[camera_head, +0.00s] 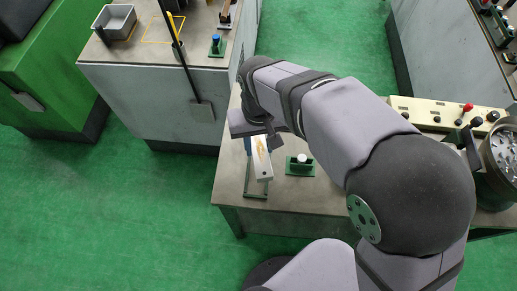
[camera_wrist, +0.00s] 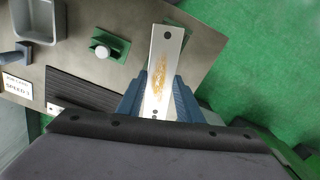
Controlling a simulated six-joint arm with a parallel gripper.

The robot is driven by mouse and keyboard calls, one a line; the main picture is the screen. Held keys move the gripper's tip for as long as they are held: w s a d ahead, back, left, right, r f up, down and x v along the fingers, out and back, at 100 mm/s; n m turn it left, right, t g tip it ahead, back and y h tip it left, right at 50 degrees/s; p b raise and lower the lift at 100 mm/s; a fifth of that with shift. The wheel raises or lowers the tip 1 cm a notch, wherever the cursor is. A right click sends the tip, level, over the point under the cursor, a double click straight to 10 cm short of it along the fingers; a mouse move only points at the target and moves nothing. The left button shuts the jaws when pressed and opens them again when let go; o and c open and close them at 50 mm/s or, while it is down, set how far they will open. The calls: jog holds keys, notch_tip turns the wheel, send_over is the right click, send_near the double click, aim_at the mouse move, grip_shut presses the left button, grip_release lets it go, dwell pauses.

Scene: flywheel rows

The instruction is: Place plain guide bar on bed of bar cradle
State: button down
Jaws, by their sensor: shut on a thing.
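A flat silver bar with a brown stain and dark end holes, the guide bar (camera_head: 263,164), is in my gripper over the bench's near left corner. In the wrist view the guide bar (camera_wrist: 166,50) points away from my gripper (camera_wrist: 160,95), whose blue fingers are shut on its near part. A narrow green frame, which looks like the bar cradle (camera_head: 257,195), lies under and beside the bar in the head view. In the wrist view green parts of the cradle (camera_wrist: 183,19) show behind the bar's far end. The bar hides much of the bed; I cannot tell whether they touch.
A green plate with a white-topped knob (camera_head: 300,165) stands right of the cradle. The wrist view also shows a grey tray (camera_wrist: 37,22), a black ribbed mat (camera_wrist: 85,92) and a SPEED sign (camera_wrist: 17,90). A control box (camera_head: 437,115) stands at the right.

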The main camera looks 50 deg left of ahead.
jog(key=m, duration=0.3)
jog(key=shift+a, duration=0.25)
jog(key=shift+f, duration=0.1)
jog(key=shift+f+p, duration=1.15)
jog(key=shift+f, duration=3.7)
jog(key=shift+f, duration=0.2)
jog(key=c, duration=1.3)
grip_release()
jog(key=shift+o, duration=0.2)
notch_tip(320, 180, up, 12)
jog(key=b, duration=0.3)
jog(key=shift+r, duration=0.15)
